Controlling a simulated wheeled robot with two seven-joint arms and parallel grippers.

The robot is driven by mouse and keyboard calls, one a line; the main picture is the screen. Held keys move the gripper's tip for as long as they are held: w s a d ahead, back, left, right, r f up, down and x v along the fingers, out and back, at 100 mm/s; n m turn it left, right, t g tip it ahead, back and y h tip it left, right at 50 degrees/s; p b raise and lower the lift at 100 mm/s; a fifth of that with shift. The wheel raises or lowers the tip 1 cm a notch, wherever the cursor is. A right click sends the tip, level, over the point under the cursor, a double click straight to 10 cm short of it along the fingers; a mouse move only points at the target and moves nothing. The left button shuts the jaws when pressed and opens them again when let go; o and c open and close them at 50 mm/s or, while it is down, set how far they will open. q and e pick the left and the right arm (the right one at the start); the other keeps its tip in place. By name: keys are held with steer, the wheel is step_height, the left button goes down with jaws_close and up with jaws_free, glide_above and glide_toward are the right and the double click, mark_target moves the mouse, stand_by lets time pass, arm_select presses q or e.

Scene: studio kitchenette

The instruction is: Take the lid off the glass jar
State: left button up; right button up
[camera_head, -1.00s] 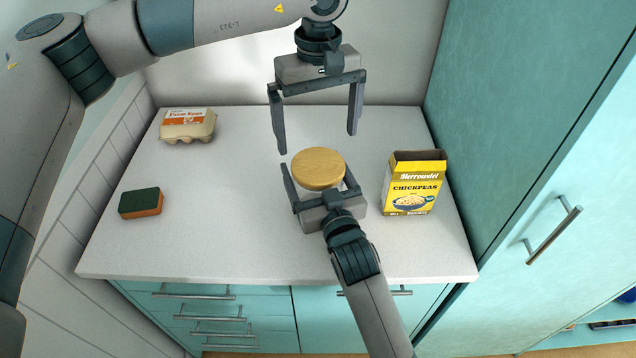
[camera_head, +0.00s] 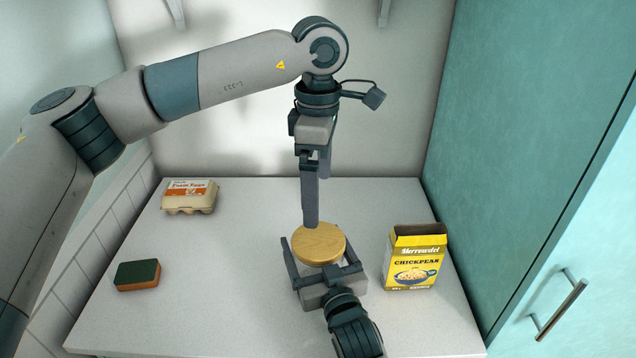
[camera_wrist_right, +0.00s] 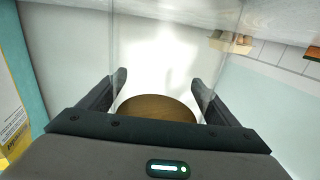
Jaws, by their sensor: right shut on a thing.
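The glass jar (camera_head: 318,271) stands on the counter, mostly hidden under its round wooden lid (camera_head: 320,246). The lid sits on the jar. My right gripper (camera_head: 317,252) reaches in from the front and is shut on the jar's sides. In the right wrist view the clear jar (camera_wrist_right: 160,45) is between the two fingers, with the brown lid (camera_wrist_right: 158,108) at the lower middle. My left gripper (camera_head: 311,222) points down just above the lid's far edge. It is seen edge-on, one finger in front of the other, so its gap is hidden; contact with the lid cannot be told.
A yellow chickpeas box (camera_head: 415,262) stands close to the right of the jar. An egg carton (camera_head: 190,196) is at the back left and a green-orange sponge (camera_head: 137,275) at the left. The counter (camera_head: 230,270) between them and the jar is clear. A teal cabinet (camera_head: 510,150) rises at the right.

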mark_target(318, 239)
arm_select(q)
steer(key=shift+r+n, duration=0.15)
steer(key=shift+n, duration=0.35)
steer(key=shift+f, duration=6)
steer(key=c, duration=1.1)
steer(key=shift+r, duration=0.4)
steer(key=shift+r, duration=0.65)
steer(key=shift+r, duration=0.1)
